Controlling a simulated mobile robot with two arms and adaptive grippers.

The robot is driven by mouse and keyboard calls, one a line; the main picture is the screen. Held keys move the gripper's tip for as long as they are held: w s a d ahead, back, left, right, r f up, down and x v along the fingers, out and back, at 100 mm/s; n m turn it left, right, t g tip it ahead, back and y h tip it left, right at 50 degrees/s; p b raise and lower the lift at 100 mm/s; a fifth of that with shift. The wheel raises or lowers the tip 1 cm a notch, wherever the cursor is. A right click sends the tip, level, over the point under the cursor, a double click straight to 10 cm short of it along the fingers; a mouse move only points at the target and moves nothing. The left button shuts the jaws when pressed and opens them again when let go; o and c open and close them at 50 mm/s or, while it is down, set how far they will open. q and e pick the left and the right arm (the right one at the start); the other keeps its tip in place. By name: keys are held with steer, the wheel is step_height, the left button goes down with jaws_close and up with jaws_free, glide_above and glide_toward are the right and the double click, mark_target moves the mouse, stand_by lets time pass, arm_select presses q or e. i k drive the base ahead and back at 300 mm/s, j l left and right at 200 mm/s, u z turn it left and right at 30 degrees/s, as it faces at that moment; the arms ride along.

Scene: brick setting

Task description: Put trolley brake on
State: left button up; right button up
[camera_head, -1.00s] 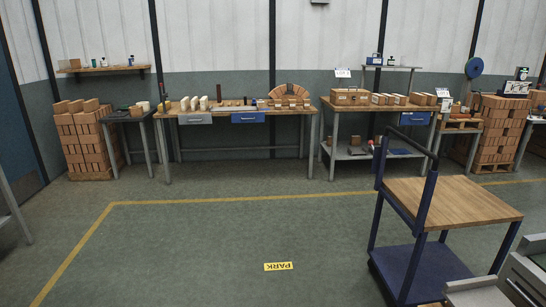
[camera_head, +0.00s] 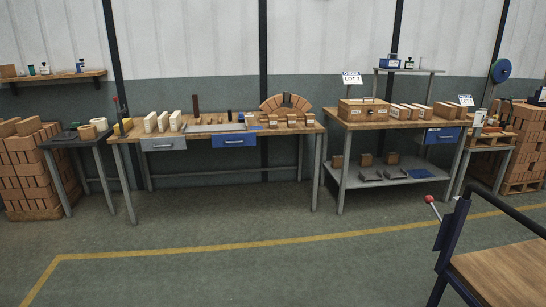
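The trolley stands at the lower right, partly cut off by the frame. I see its wooden top (camera_head: 503,270), its dark blue upright frame (camera_head: 450,240) and its black push handle (camera_head: 497,208). A lever with a red knob (camera_head: 430,199) shows just left of the trolley's upright; I cannot tell whether it is the brake. The trolley's lower deck and wheels are out of view. Neither of my grippers is in view.
A workbench with drawers (camera_head: 232,141) stands along the wall, with a bench with a lower shelf (camera_head: 408,178) to its right. Brick stacks (camera_head: 27,170) stand at the far left. Yellow floor tape (camera_head: 250,243) crosses open green floor.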

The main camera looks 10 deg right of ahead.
mark_target(429, 200)
steer(key=i+z, duration=0.2)
steer(key=i, duration=0.4)
steer(key=i+z, duration=0.2)
steer(key=i, duration=0.4)
steer(key=i+z, duration=0.25)
steer(key=i, duration=0.3)
steer(key=i+j+z, duration=0.2)
steer(key=i, duration=0.4)
steer(key=i+z, duration=0.2)
steer(key=i, duration=0.3)
steer(key=i+z, duration=0.15)
steer(key=i, duration=0.35)
steer(key=i+j+z, duration=0.2)
steer(key=i, duration=0.25)
steer(key=i+j+z, duration=0.2)
steer(key=i, duration=0.3)
steer(key=i+z, duration=0.45)
steer(key=i, duration=0.6)
